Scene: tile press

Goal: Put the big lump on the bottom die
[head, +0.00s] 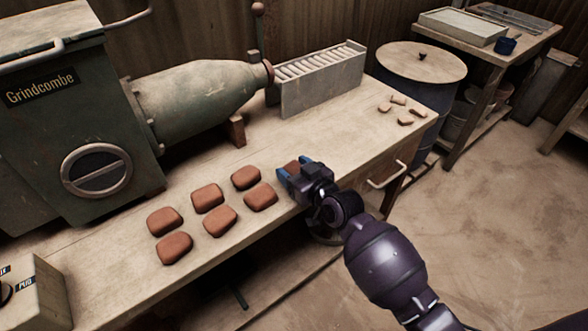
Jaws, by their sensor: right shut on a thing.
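My right gripper (297,169) reaches in from the lower right and is shut on a brown clay lump (291,166) at the bench's front side. The gripper hides most of this lump, and I cannot tell whether it still touches the bench. Several similar big brown lumps (207,197) lie in two rows on the bench to the left of the gripper. Several smaller clay pieces (398,100) lie at the bench's far right end. I cannot make out a bottom die in this view. My left gripper is not in view.
A green Grindcombe machine (90,120) with a long barrel stands along the back of the wooden bench (115,285). A slatted rack (320,80) stands behind the gripper. A lidded blue drum (420,65) and a side table (530,40) are beyond. The floor at right is clear.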

